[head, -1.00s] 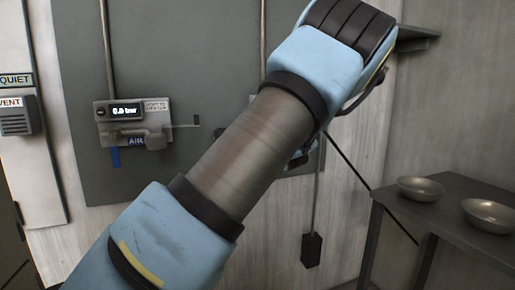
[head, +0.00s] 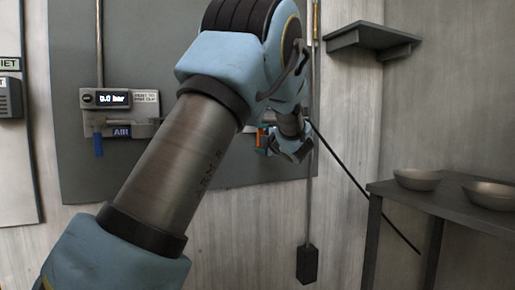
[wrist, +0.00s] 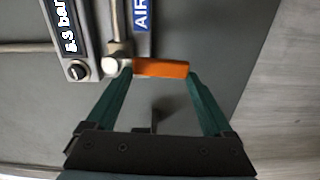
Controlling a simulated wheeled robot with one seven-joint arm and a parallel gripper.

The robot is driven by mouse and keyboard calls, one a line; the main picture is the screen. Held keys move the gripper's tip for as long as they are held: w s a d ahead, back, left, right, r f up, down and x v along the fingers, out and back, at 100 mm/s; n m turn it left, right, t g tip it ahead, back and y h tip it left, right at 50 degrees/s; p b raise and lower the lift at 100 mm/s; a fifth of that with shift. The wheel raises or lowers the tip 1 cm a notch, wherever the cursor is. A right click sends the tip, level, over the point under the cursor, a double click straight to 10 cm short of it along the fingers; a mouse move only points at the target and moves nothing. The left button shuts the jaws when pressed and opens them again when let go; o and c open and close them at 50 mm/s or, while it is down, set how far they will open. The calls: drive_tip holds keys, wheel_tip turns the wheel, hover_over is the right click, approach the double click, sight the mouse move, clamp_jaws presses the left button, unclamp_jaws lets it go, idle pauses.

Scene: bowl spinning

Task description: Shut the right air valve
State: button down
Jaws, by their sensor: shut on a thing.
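The right air valve has an orange handle (wrist: 162,68), which lies between the two teal fingers of my gripper (wrist: 160,78) in the wrist view. My gripper is shut on this handle. The handle sticks out at a right angle to the grey pipe (wrist: 116,22) there. A display (wrist: 72,30) beside it reads 5.3 bar. In the head view only a sliver of the orange handle (head: 261,139) shows by my gripper (head: 268,146); my arm hides the rest of that unit.
The left air unit has a blue handle (head: 98,145) pointing down and a display (head: 111,98) reading 0.0 bar. A dark table (head: 440,199) with two metal bowls (head: 417,179) stands at the right. A wall shelf (head: 372,40) and a hanging black box (head: 307,264) are nearby.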

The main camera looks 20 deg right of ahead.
drive_tip(key=shift+d+n+b, duration=0.25)
drive_tip(key=shift+n+b, duration=0.15)
unclamp_jaws()
drive_tip(key=s+d, duration=0.1)
drive_tip(key=s, duration=0.9)
drive_tip(key=shift+s+d, duration=0.2)
drive_tip(key=shift+s, duration=0.15)
